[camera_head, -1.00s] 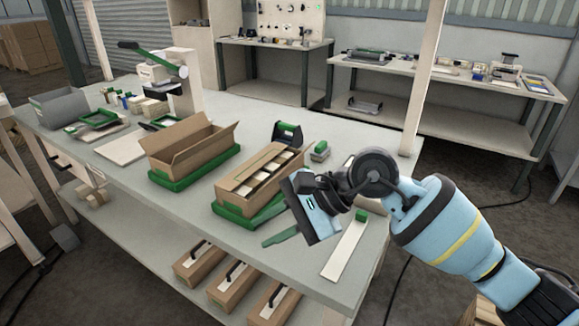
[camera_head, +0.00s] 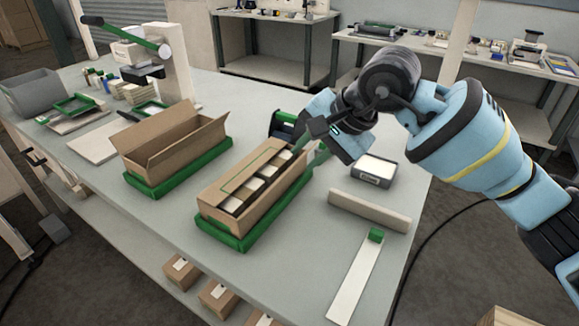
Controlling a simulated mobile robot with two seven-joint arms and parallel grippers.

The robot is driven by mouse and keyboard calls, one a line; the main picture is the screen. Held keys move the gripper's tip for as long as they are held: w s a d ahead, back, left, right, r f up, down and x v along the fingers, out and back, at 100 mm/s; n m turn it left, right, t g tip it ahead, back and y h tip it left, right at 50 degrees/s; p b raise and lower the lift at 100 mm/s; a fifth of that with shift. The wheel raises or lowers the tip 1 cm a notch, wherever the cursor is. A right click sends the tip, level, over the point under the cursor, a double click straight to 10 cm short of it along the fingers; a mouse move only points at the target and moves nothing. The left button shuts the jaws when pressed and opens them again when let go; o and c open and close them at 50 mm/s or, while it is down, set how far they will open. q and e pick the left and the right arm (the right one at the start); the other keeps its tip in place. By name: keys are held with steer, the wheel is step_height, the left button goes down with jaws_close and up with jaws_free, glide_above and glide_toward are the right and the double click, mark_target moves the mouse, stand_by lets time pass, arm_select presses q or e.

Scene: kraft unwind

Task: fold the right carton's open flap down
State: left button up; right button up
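The right carton (camera_head: 262,205) is a long brown box in a green tray (camera_head: 228,238) near the table's front edge. Dark, pale-topped items (camera_head: 250,188) show in a row inside it. A brown panel with a green outline (camera_head: 236,180) lies inward over part of the top from the left long side. The right long side shows as a broad brown face. My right gripper (camera_head: 318,150) is at the carton's far right corner, with green parts beside it. Its fingertips are not clear, and I cannot tell whether it touches the carton. My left gripper is not in view.
The left carton (camera_head: 172,148) stands open in another green tray (camera_head: 150,188). A pale bar (camera_head: 368,210), a white strip with a green block (camera_head: 354,275) and a white-topped box (camera_head: 373,170) lie to the right. A lever press (camera_head: 165,60) stands behind.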

mark_target(290, 169)
steer(key=x, duration=0.7)
steer(key=shift+w+a+f, duration=0.15)
steer(key=shift+f, duration=0.1)
steer(key=shift+c, duration=0.3)
jaws_close()
